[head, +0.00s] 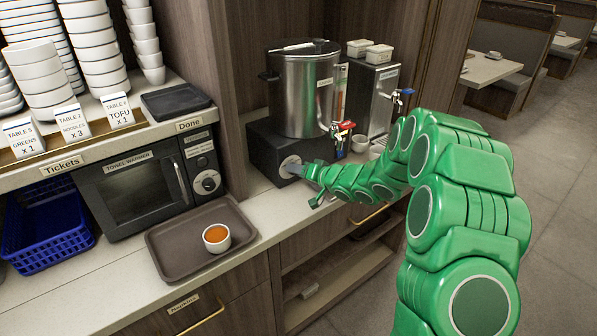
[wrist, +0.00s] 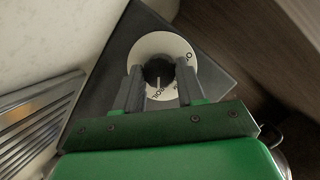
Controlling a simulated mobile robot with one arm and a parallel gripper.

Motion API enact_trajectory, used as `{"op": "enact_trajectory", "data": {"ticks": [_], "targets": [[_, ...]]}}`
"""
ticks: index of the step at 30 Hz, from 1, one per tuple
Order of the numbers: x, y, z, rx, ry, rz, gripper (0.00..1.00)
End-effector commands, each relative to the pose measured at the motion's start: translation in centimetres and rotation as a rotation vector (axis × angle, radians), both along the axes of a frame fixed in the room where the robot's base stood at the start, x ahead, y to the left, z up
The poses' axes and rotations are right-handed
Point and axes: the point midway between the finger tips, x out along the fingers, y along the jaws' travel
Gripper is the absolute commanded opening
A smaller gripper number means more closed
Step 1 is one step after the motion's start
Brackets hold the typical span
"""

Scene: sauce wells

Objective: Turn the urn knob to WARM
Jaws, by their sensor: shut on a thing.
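The steel urn (head: 303,98) stands on a dark base (head: 262,150) on the counter. The base's front carries a white dial (head: 287,168) with a knob. In the wrist view the white dial (wrist: 140,50) surrounds the dark round knob (wrist: 158,70). A light mark on the knob points down, beside lettering that looks like BOIL; other lettering is partly hidden by a finger. My gripper (head: 306,172) is at the base's front, shut on the knob. In the wrist view the fingers of my gripper (wrist: 158,74) sit on either side of it.
A towel warmer (head: 130,190) stands to the left. A brown tray (head: 165,268) with a sauce cup (head: 216,237) is in front of it. A second dispenser (head: 370,98) stands right of the urn, with small cups near my arm.

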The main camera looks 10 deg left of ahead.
Motion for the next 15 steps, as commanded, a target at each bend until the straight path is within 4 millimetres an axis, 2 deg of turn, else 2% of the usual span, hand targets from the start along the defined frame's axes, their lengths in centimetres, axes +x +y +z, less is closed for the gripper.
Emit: {"op": "enact_trajectory", "data": {"ticks": [15], "targets": [[-0.29, 0.1, 0.04, -0.322, -0.315, -0.001, 0.09]]}}
